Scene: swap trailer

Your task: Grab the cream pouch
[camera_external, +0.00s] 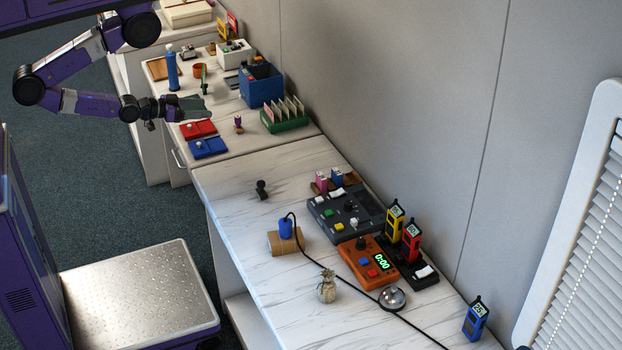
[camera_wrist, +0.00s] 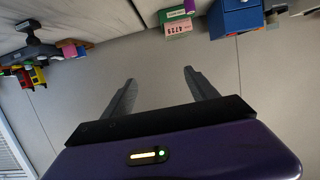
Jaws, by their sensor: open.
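The cream pouch (camera_external: 327,287) is a small tied sack standing upright on the near marble counter, left of the round silver dome. I do not make it out in the wrist view. My gripper (camera_external: 198,108) is far from it, above the far counter near the red and blue boxes. In the wrist view my gripper (camera_wrist: 158,85) has its two fingers spread wide with nothing between them. It is open and empty.
An orange timer box (camera_external: 367,262), a silver dome (camera_external: 391,298) and a black cable (camera_external: 335,272) lie near the pouch. A blue cylinder (camera_external: 285,228) sits on a brown block (camera_external: 287,243) behind it. The counter (camera_external: 290,315) left of the pouch is clear.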

